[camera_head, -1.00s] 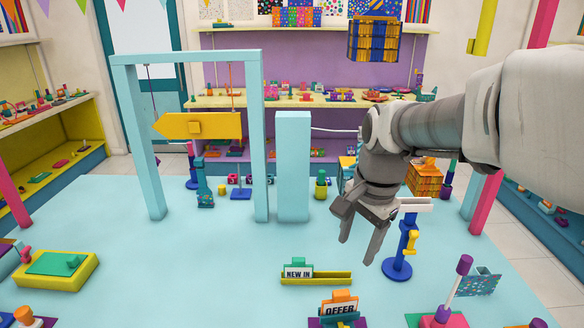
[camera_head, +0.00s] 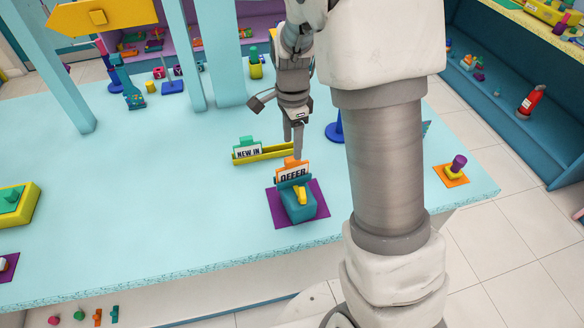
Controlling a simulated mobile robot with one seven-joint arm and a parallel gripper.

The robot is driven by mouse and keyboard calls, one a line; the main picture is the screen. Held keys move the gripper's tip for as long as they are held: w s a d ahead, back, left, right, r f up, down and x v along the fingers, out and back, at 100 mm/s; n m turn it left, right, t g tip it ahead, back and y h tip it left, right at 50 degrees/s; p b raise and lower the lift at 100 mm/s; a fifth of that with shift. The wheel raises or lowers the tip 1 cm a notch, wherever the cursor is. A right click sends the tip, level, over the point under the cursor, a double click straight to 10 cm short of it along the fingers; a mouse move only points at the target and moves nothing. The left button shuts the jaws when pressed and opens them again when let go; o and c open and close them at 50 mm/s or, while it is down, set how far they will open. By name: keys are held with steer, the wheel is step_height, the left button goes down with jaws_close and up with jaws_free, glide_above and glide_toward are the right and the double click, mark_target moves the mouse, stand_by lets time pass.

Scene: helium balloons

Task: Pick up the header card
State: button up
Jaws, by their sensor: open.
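Two lettered cards stand on the light blue table (camera_head: 150,190). The NEW IN card (camera_head: 247,152), white with a green tab on top, stands upright at the left end of a yellow rail (camera_head: 280,151). The OFFER card (camera_head: 292,174), white with an orange frame and tab, stands nearer me at a teal block (camera_head: 300,205) on a purple mat. I cannot tell which is the header card. My gripper (camera_head: 290,135) is open and empty, pointing down just behind the OFFER card and right of the NEW IN card. Whether its fingertips touch anything is unclear.
A light blue frame with a hanging yellow arrow sign (camera_head: 100,17) stands at the back left. A dark blue stand (camera_head: 335,131) is partly hidden behind my arm. A yellow box (camera_head: 18,203) sits at the left edge. The middle-left of the table is clear.

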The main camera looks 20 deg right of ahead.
mark_target(292, 159)
steer(key=shift+s+f+p, duration=0.2)
steer(key=shift+f+p, duration=0.3)
steer(key=shift+f, duration=3.35)
jaws_close()
